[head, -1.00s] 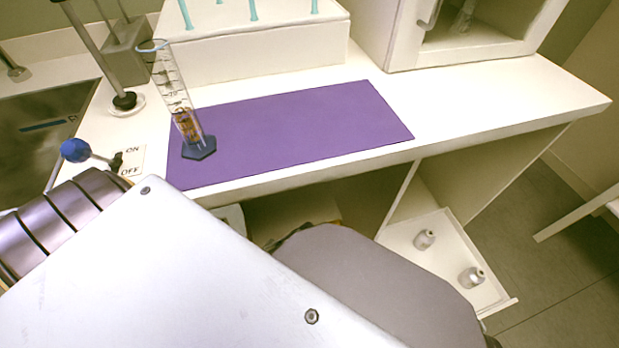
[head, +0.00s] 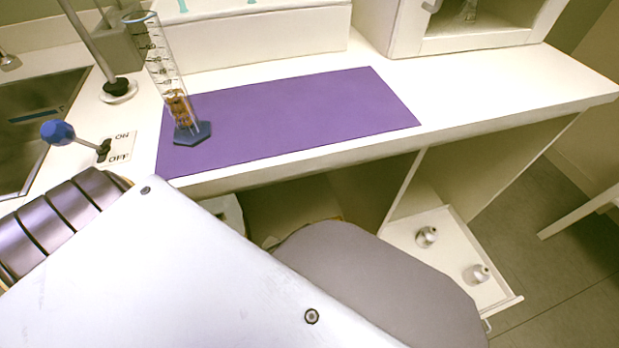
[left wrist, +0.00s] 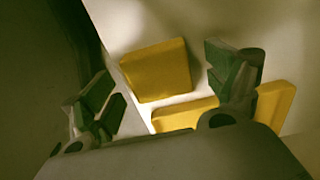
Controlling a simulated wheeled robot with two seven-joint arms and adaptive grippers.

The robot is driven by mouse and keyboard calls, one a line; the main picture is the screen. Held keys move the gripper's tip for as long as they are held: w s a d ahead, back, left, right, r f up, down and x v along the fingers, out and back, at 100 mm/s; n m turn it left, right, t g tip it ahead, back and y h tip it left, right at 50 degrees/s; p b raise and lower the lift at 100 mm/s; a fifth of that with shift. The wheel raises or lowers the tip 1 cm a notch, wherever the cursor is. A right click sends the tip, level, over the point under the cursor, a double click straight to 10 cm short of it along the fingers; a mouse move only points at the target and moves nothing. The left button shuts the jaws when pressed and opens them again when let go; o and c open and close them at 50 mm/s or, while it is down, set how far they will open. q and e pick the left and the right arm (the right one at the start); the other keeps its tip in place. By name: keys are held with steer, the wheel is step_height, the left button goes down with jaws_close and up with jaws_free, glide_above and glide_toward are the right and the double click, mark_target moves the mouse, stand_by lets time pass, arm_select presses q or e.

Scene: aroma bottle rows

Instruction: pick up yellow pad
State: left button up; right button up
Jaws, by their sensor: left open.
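One yellow pad (left wrist: 156,70) lies on a pale surface in the left wrist view, between the fingers of my left gripper (left wrist: 161,76) as seen from the wrist. A second yellow piece (left wrist: 185,114) lies nearer the camera and reaches to the right behind the right-hand finger, which hides part of it. The dark-green fingers are apart, and no pad is visibly gripped. I cannot tell the distance from fingertips to pad. In the head view my own arm covers the place where the left gripper works. My right gripper is not in view.
A purple mat (head: 300,110) lies on the white counter (head: 500,80), with a graduated cylinder (head: 170,90) on its left end. An open drawer (head: 440,255) under the counter at right holds two small bottles. A blue-knobbed lever (head: 57,132) stands beside the sink (head: 35,115).

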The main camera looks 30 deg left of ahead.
arm_select(q)
steer(key=c, duration=1.1)
steer(key=shift+r, duration=0.15)
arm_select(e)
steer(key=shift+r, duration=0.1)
arm_select(q)
steer(key=shift+r+p, duration=0.4)
step_height(320, 180, up, 7)
steer(key=p, duration=0.4)
steer(key=shift+r, duration=0.2)
steer(key=shift+r+p, duration=0.5)
steer(key=shift+r, duration=0.25)
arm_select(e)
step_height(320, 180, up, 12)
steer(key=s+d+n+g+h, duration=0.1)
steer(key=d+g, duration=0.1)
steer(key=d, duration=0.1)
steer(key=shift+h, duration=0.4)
